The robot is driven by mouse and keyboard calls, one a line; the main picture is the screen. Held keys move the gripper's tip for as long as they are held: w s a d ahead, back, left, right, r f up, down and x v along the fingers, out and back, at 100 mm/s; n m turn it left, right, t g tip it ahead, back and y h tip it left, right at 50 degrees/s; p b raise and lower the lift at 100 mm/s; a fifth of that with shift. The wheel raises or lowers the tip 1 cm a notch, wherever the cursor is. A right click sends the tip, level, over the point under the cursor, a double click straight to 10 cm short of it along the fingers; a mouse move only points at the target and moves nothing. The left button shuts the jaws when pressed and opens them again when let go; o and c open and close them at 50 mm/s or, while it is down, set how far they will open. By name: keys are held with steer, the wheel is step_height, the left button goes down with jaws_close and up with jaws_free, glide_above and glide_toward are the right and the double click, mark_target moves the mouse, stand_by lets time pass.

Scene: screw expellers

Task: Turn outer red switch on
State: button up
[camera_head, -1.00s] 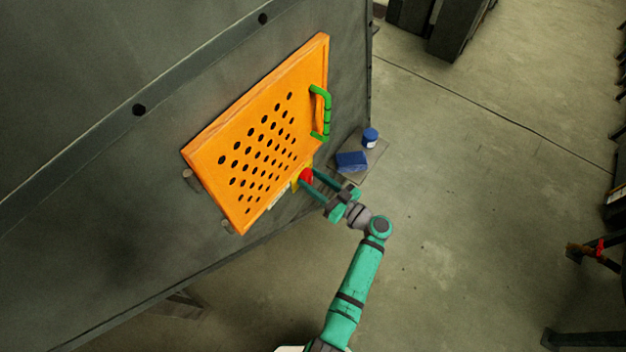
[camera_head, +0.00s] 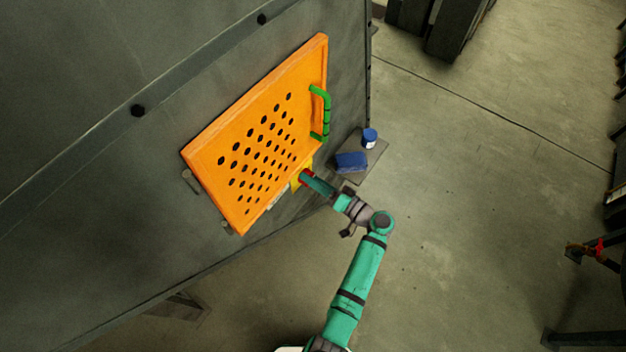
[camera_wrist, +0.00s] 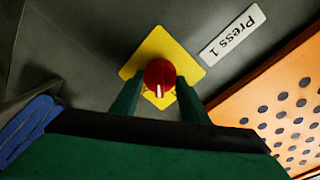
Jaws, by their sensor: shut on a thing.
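The red switch (camera_wrist: 160,76) is a round knob with a white mark, on a yellow plate (camera_wrist: 150,48) fixed to the grey machine wall. In the wrist view the white mark points down, toward my gripper's palm. My gripper (camera_wrist: 157,92) has one finger on each side of the knob and is shut on it. In the head view my gripper (camera_head: 308,179) reaches the switch just below the orange panel, and its fingers hide most of the knob. The yellow plate (camera_head: 295,184) shows beside them.
An orange perforated panel (camera_head: 205,160) with a green handle (camera_head: 326,112) is close above the switch. A "Press 1" label (camera_wrist: 232,35) is beside the plate. A blue box (camera_head: 351,162) and a blue-and-white container (camera_head: 370,138) are on a small ledge at right. Open floor lies right.

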steer(key=m, duration=0.4)
steer(key=m+g, duration=0.1)
steer(key=m, duration=0.3)
steer(key=shift+w+f, duration=0.15)
steer(key=shift+m, duration=0.3)
stand_by(0.3)
steer(key=o, duration=1.1)
steer(key=shift+c, duration=0.2)
steer(key=shift+d, duration=0.1)
steer(key=f+v, duration=0.1)
steer(key=v, duration=0.9)
steer(key=shift+s+d+r, duration=0.25)
steer(key=shift+d+r, duration=0.1)
steer(key=shift+r, duration=0.1)
